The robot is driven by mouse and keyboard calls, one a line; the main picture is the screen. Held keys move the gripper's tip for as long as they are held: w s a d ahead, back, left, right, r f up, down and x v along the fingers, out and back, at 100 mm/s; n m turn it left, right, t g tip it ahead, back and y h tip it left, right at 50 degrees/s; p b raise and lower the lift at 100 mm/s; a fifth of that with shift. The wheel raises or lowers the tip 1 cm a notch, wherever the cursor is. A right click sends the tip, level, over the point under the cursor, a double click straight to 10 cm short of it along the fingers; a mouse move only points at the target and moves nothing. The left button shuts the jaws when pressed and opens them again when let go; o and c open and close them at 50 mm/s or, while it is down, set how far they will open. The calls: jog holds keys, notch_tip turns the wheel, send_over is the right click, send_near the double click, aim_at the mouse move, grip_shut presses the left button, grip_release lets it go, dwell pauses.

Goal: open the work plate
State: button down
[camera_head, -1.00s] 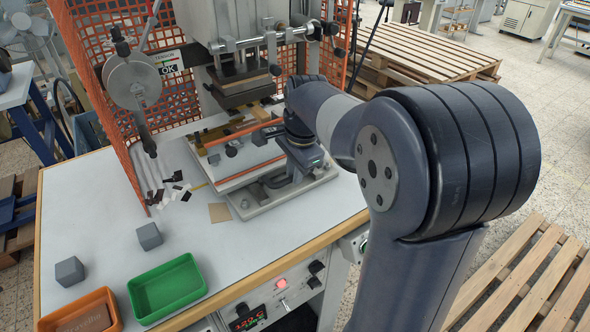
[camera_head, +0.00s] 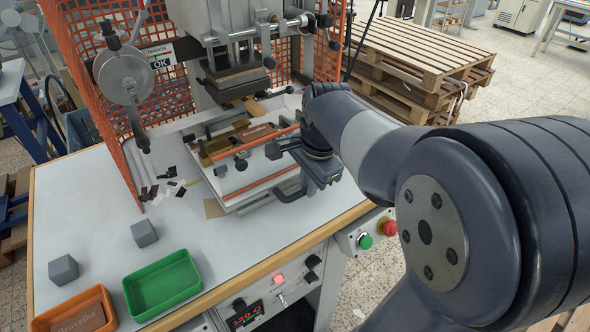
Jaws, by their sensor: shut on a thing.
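The work plate (camera_head: 252,182) is a pale plate with orange strips and dark clamps, low in front of the stamping press. It sits out from under the press head (camera_head: 236,80), toward the table's front right. My gripper (camera_head: 300,187) is at the plate's right side, pointing down, with its dark jaws shut at the plate's edge. The exact grip point is hidden by the gripper body. A brown piece (camera_head: 250,134) lies on the plate's rear part.
An orange mesh guard (camera_head: 165,115) stands left of the press. A green tray (camera_head: 163,285), an orange tray (camera_head: 75,312) and two grey cubes (camera_head: 63,270) are at the table's front left. A control box with a red button (camera_head: 390,229) is at the front edge.

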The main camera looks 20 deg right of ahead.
jog(key=s+d, duration=0.4)
jog(key=s, duration=0.8)
jog(key=c, duration=1.4)
grip_release()
notch_tip(320, 180, up, 11)
jog(key=s+p, duration=0.1)
jog(key=s, duration=0.1)
jog(key=shift+d+f, duration=0.2)
jog(key=shift+d, duration=0.05)
